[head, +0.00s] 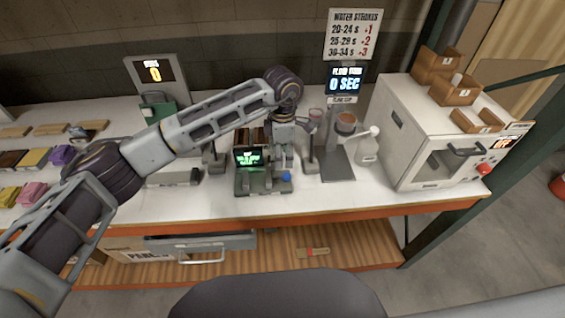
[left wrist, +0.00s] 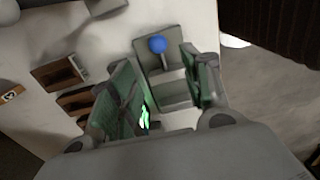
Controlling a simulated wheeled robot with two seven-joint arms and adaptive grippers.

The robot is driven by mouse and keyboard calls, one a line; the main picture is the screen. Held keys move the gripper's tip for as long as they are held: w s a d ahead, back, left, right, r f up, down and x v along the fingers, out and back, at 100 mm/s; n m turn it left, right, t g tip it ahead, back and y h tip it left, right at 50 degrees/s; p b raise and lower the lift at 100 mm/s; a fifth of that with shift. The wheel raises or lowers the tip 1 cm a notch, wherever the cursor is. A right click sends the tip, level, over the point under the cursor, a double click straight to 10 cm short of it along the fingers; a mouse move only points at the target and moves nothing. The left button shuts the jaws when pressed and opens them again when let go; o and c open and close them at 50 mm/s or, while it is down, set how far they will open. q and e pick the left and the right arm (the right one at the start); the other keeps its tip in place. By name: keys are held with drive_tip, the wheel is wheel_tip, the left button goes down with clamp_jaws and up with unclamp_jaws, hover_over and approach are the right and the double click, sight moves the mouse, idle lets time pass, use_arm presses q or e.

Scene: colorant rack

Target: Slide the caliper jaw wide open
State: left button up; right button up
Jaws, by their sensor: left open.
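A grey bench device (head: 262,188) with a green-lit screen (head: 248,157) and a blue knob (head: 286,177) stands near the bench's front edge; it appears to be the caliper. Its jaw is not clearly distinguishable in the head view. My left gripper (head: 280,150) is over this device, pointing down. In the left wrist view, my left gripper (left wrist: 163,82) has its two green-padded fingers spread apart. The blue knob (left wrist: 157,45) and grey parts of the device (left wrist: 172,88) show between and beyond the fingers. I cannot tell whether the fingers touch it. My right gripper is out of view.
A white oven-like box (head: 432,130) with brown bins (head: 455,90) on top stands at right. A drawer (head: 200,243) is below the bench. Colored blocks (head: 32,195) lie at left.

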use_arm(q)
drive_tip(key=shift+r, duration=1.2)
drive_tip(key=shift+f, duration=0.1)
